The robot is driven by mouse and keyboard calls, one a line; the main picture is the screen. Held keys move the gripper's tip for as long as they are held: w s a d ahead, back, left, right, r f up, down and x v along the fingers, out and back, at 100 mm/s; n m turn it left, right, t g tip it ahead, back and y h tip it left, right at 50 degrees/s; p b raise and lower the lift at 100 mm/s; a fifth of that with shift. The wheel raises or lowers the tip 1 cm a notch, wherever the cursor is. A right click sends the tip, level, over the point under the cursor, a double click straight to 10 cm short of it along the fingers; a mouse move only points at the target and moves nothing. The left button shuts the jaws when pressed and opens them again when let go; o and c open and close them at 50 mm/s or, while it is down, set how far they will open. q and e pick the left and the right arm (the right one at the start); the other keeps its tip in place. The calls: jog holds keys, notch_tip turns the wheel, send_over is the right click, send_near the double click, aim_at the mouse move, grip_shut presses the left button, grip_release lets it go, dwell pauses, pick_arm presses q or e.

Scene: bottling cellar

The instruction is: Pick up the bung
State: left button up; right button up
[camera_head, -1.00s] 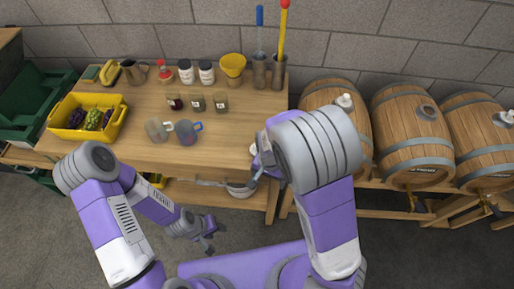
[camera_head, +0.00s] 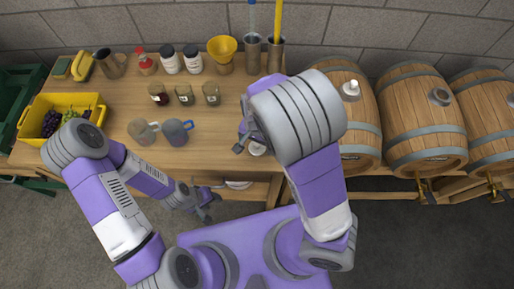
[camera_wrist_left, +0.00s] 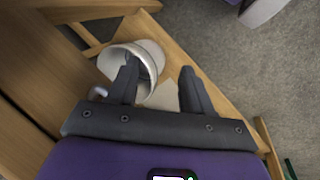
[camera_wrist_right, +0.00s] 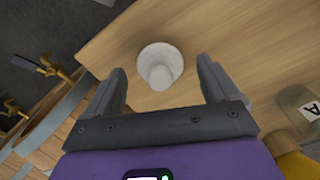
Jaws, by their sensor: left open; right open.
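A white bung (camera_wrist_right: 158,76), seemingly in or on a small pale round dish (camera_wrist_right: 172,52), stands on the wooden table near its edge in the right wrist view. It is partly hidden by my right arm in the head view (camera_head: 257,149). My right gripper (camera_head: 246,143) is open and empty over the table's right front part; in its wrist view the bung lies between and beyond the fingertips, apart from them. My left gripper (camera_head: 207,205) is open and empty in front of the table, with a white bowl (camera_wrist_left: 118,64) beyond its fingers.
On the table (camera_head: 120,80) stand two mugs (camera_head: 175,132), several jars (camera_head: 184,95), a yellow funnel (camera_head: 222,48) and a yellow crate (camera_head: 40,102). Barrels (camera_head: 418,115) lie to the right, one topped by a white piece (camera_head: 350,90). Front table space right of the mugs is clear.

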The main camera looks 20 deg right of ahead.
aim_at(257, 147)
notch_tip(257, 147, down, 3)
jog(key=shift+d+f+b, duration=0.1)
jog(key=shift+b, duration=0.45)
jog(key=c, duration=1.2)
